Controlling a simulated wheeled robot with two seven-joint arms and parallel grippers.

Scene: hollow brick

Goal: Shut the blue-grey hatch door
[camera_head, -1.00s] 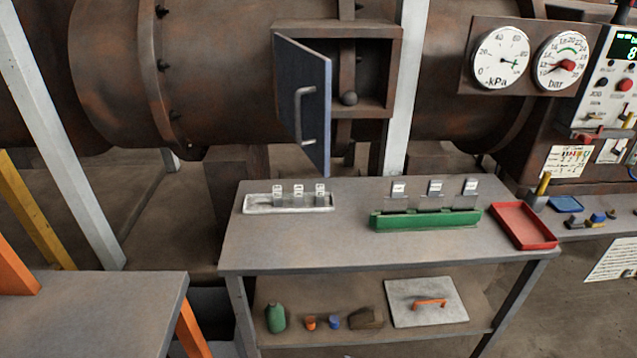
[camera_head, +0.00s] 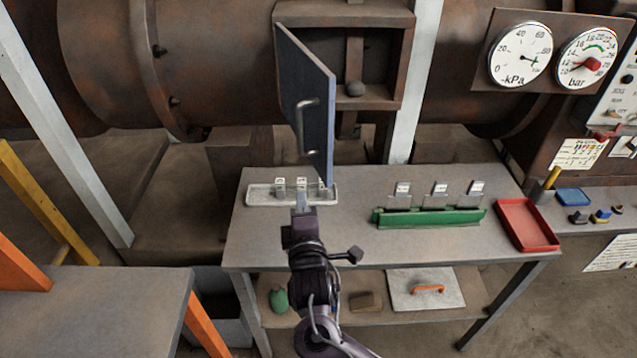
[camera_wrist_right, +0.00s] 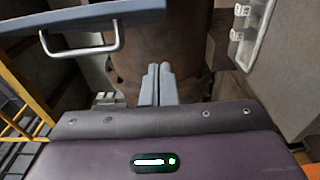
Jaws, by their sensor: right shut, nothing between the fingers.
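The blue-grey hatch door (camera_head: 315,115) stands open in the head view, swung out toward me from the left side of the rusty hatch frame (camera_head: 398,62). Its silver bar handle (camera_head: 302,127) faces left. In the right wrist view the door (camera_wrist_right: 80,15) crosses the upper left, with its handle (camera_wrist_right: 82,48) below it. My right gripper (camera_head: 301,192) is shut and empty, below the door's lower edge and over the back of the bench. Its fingers also show in the right wrist view (camera_wrist_right: 158,82), to the right of the handle and apart from it. My left gripper is not in view.
A white tray with upright tags (camera_head: 262,194) lies close to my right gripper. A green rack (camera_head: 430,218) and red tray (camera_head: 527,225) stand to the right on the grey bench (camera_head: 350,245).

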